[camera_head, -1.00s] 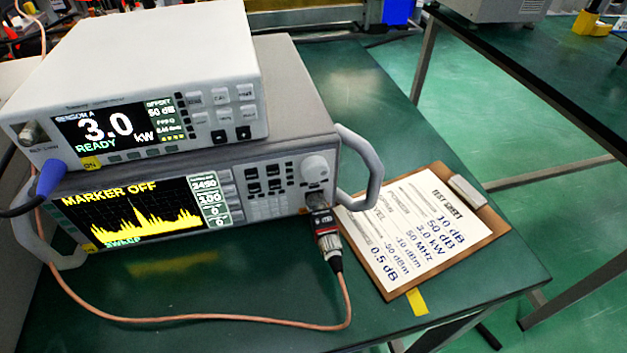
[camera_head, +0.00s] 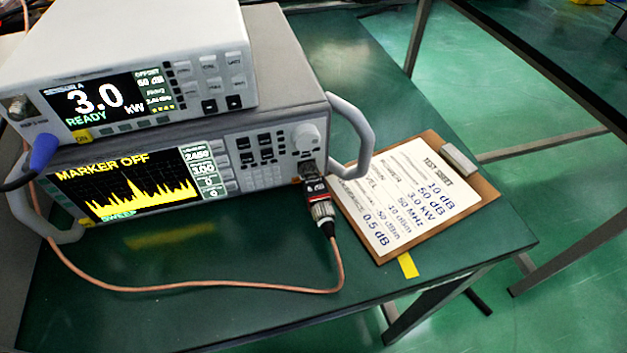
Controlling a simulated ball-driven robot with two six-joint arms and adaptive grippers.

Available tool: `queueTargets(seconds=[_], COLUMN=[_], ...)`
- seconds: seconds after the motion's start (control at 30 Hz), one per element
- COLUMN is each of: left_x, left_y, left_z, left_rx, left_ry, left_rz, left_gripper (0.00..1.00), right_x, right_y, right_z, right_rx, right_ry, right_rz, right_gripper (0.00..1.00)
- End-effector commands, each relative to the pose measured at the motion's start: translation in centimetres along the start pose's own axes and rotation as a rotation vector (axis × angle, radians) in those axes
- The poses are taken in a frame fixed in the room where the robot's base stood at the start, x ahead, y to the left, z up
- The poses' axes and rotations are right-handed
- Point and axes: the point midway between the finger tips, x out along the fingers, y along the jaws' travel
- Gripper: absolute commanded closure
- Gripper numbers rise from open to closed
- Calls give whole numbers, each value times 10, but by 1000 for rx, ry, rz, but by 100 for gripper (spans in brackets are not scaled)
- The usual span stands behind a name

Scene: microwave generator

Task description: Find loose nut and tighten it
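No loose nut can be made out in the head view. The nearest thing to one is the silver and red connector collar (camera_head: 321,210) on the cable, joined to a black adapter (camera_head: 313,187) at the front of the lower instrument (camera_head: 240,170). Whether it is loose cannot be told. A silver connector (camera_head: 18,106) is at the left of the upper white instrument (camera_head: 130,60), whose screen reads 3.0 kW READY. A blue plug (camera_head: 43,152) sits below it. Neither of my grippers is in view.
Both instruments are stacked on a dark green table (camera_head: 220,265). A copper-coloured cable (camera_head: 190,287) loops across its front. A clipboard with a test sheet (camera_head: 410,195) lies at the right, near yellow tape (camera_head: 408,265). A metal frame (camera_head: 560,145) stands farther right over the green floor.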

Motion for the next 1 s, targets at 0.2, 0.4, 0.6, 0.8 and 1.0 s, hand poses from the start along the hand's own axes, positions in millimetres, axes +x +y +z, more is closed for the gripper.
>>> queueTargets(seconds=[0.2,0.4,0.6,0.8,1.0], left_x=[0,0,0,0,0], left_y=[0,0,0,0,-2], left_z=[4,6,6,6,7], left_rx=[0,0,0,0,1], left_ry=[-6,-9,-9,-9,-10], left_rz=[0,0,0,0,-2], left_gripper=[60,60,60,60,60], right_x=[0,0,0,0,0], right_y=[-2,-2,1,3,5], right_z=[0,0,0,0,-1], right_rx=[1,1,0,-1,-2], right_ry=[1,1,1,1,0], right_rz=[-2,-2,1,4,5], right_gripper=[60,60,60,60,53])
